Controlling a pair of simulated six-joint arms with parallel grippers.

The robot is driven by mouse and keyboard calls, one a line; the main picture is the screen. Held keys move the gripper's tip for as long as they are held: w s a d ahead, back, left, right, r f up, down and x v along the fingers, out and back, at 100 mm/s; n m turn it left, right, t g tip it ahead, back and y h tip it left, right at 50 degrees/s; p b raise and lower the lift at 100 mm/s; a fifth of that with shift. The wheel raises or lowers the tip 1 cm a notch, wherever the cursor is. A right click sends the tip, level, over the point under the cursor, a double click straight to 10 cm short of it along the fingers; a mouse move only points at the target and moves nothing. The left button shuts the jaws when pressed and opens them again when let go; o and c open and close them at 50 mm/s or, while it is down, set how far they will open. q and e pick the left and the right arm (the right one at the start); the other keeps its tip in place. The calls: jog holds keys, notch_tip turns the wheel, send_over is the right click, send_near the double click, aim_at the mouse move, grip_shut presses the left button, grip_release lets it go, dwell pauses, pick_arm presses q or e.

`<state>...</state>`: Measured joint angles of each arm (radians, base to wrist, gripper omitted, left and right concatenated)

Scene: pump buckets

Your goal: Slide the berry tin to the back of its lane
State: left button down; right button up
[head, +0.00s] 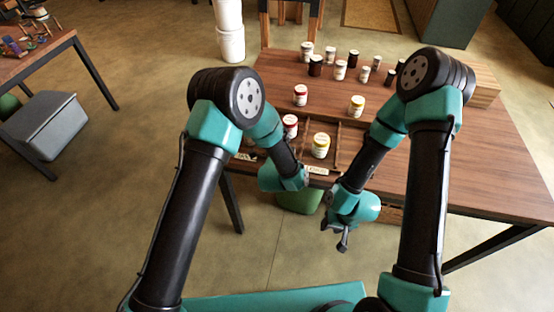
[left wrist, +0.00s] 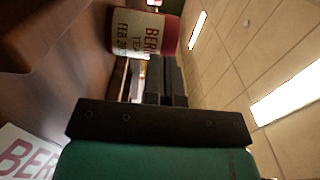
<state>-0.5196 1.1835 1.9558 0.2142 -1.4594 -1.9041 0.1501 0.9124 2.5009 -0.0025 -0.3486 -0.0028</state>
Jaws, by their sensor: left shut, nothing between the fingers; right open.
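The berry tin (head: 290,126), white with a red lid, stands in the left lane of the low rack on the table. In the left wrist view the tin (left wrist: 140,30) appears turned sideways, with its "BERRY" label readable. My left gripper (left wrist: 165,80) is shut and empty, its fingers pointing toward the tin; whether they touch it I cannot tell. In the head view my left arm hides these fingers. My right gripper (head: 342,243) is open and empty, hanging in front of the table, away from the tin.
A yellow-lidded tin (head: 321,145) stands in the neighbouring lane. Another red-lidded tin (head: 300,95) and yellow-lidded tin (head: 357,105) stand farther back. Several jars (head: 340,70) stand at the back of the table. A lane label (left wrist: 28,155) shows in the left wrist view.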

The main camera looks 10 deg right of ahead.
pick_arm(q)
jog(key=v, duration=1.1)
jog(key=shift+s, duration=0.3)
jog(key=shift+a, duration=0.1)
